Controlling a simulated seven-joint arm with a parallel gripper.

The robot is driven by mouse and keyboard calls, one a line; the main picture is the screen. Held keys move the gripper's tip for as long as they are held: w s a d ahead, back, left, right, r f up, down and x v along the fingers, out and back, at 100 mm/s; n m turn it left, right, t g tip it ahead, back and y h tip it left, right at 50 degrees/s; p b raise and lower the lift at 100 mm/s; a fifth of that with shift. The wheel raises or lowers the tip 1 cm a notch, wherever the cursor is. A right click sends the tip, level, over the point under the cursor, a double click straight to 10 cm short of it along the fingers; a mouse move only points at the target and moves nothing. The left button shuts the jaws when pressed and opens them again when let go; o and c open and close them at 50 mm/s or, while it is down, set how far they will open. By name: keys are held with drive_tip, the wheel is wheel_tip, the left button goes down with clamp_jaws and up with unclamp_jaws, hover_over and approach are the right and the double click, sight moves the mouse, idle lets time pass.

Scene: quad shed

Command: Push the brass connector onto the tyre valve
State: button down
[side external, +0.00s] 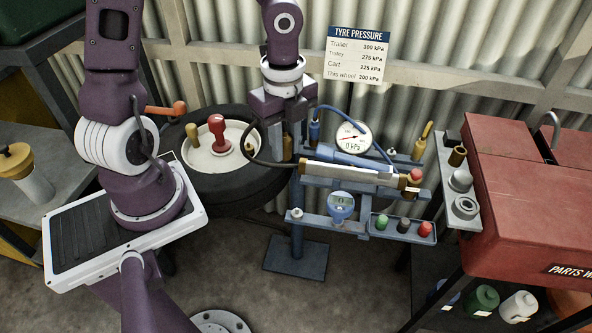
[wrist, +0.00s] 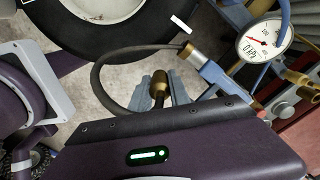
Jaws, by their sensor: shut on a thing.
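My gripper (side external: 286,140) is shut on the brass connector (side external: 287,148), which points down. The connector also shows in the wrist view (wrist: 159,83) between the two blue-grey fingers (wrist: 160,95). A black hose (wrist: 115,62) loops beside it and runs to a brass fitting on the blue inflator. The tyre (side external: 225,196) lies flat to the left of the gripper, around a cream wheel (side external: 215,160). A small yellowish stub (side external: 250,147) near the wheel's right edge may be the valve, but it is too small to be sure. The connector is apart from it, to its right.
A red knob (side external: 217,128) and a tan-handled item (side external: 192,133) stand on the wheel. A blue stand to the right holds a gauge (side external: 352,137) reading 0 kPa and a tray (side external: 401,237) of small bottles. A red toolbox (side external: 520,190) stands at the far right.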

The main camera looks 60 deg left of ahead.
sight(248, 143)
drive_tip(key=a+n, duration=0.2)
drive_tip(key=a, duration=0.2)
drive_tip(key=s+a+n, duration=0.1)
drive_tip(key=a+n, duration=0.1)
drive_tip(key=a, duration=0.3)
drive_tip(key=s+a+n, duration=0.1)
drive_tip(key=a+n, duration=0.1)
drive_tip(key=a, duration=0.2)
drive_tip(key=shift+a, duration=0.3)
drive_tip(key=shift+s+a+f, duration=0.1)
drive_tip(key=shift+f, duration=2.75)
drive_tip(key=shift+f, duration=0.6)
drive_tip(key=c, duration=1.5)
unclamp_jaws()
wheel_tip(248, 143, up, 11)
